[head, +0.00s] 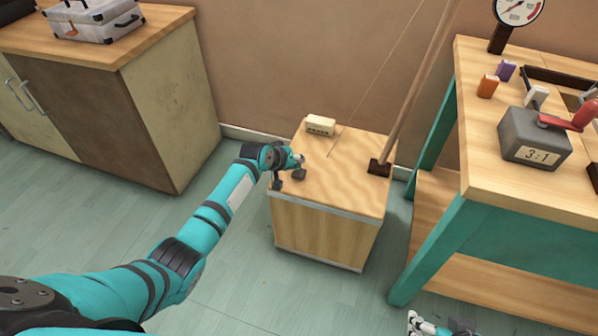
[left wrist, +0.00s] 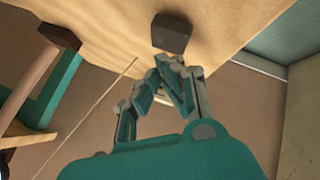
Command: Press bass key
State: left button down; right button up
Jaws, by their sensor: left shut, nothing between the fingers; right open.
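A wooden box (head: 335,185) stands on the floor by the wall, with a pole and a string rising from it. In the left wrist view the fingers (left wrist: 172,70) come together before the wooden top, near a dark block (left wrist: 171,33). My right gripper (head: 440,326) is open at the bottom edge, partly cut off.
The pole (head: 420,85) leans up from a dark foot (head: 380,168) at the box's right. A workbench (head: 480,150) with a grey counter (head: 533,140) stands to the right. A cabinet (head: 150,120) with a metal case (head: 95,20) stands left. Floor in front is clear.

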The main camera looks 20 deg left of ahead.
pick_arm(q)
jog(key=shift+f, duration=0.1)
jog(key=shift+f, duration=0.3)
pick_arm(e)
jog(key=shift+w+a+r+t, duration=0.2)
jog(key=shift+w+t, duration=0.1)
jog(key=shift+w, duration=0.1)
pick_arm(q)
jog(key=shift+f+b, duration=0.4)
jog(key=shift+f, duration=0.2)
pick_arm(e)
jog(key=shift+w+a+r+t+y, duration=0.15)
jog(key=shift+w+a+r+t, duration=0.15)
jog(key=shift+w, duration=0.4)
jog(key=shift+w+a+r+t+y, duration=0.15)
jog(key=shift+w+r+t, duration=0.25)
jog(key=shift+w, duration=0.25)
dwell(0.8)
jog(key=shift+d+f, duration=0.1)
pick_arm(q)
jog(key=shift+r+p, duration=0.55)
jog(key=shift+p, duration=0.1)
jog(key=shift+r+p, duration=0.45)
pick_arm(e)
jog(key=s+d+f+g+h, duration=0.1)
jog(key=s+g, duration=0.3)
jog(key=s, duration=0.4)
jog(key=shift+s+d+f+g, duration=0.15)
jog(key=shift+d+f+g, duration=0.15)
jog(key=shift+d+f, duration=0.4)
